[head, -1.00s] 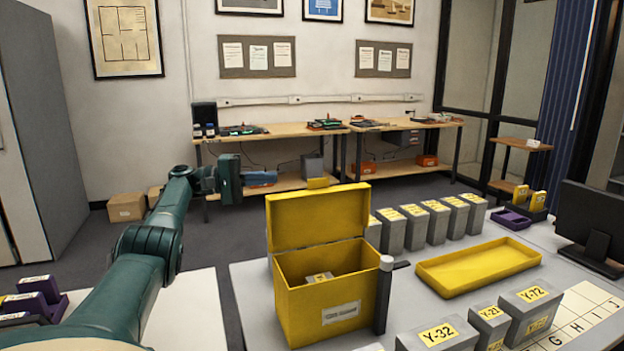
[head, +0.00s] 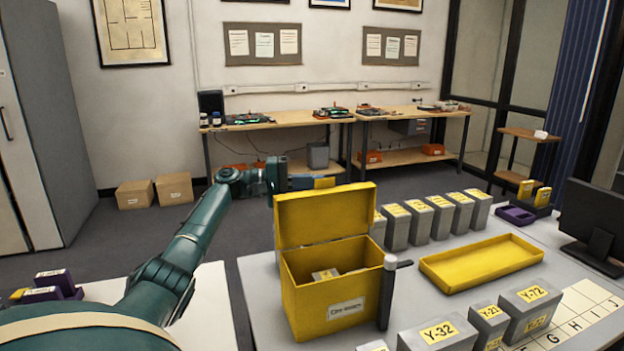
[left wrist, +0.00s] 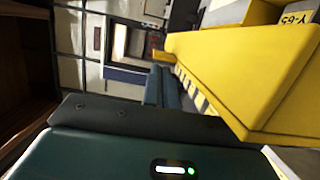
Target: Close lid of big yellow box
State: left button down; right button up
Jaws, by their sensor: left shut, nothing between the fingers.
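The big yellow box (head: 312,303) stands on the grey table with its lid (head: 322,215) raised upright at the back. Grey items with labels show inside the box. My left gripper (head: 314,183) is at the top edge of the lid, seemingly behind it, with shut blue fingers and nothing between them. In the left wrist view the shut fingers (left wrist: 163,88) point away beside the large yellow lid (left wrist: 235,75). I cannot tell whether they touch it. My right gripper is not in view.
A dark post with a pale top (head: 387,295) stands at the box's right front corner. A shallow yellow tray (head: 480,262) lies to the right. Several grey boxes (head: 397,228) line the table's back, and others labelled like Y-32 (head: 438,334) stand in front.

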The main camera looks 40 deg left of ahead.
pick_arm(q)
jog(key=shift+s+d, duration=0.1)
jog(key=shift+d, duration=0.1)
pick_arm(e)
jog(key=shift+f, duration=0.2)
pick_arm(q)
jog(key=shift+d, duration=0.15)
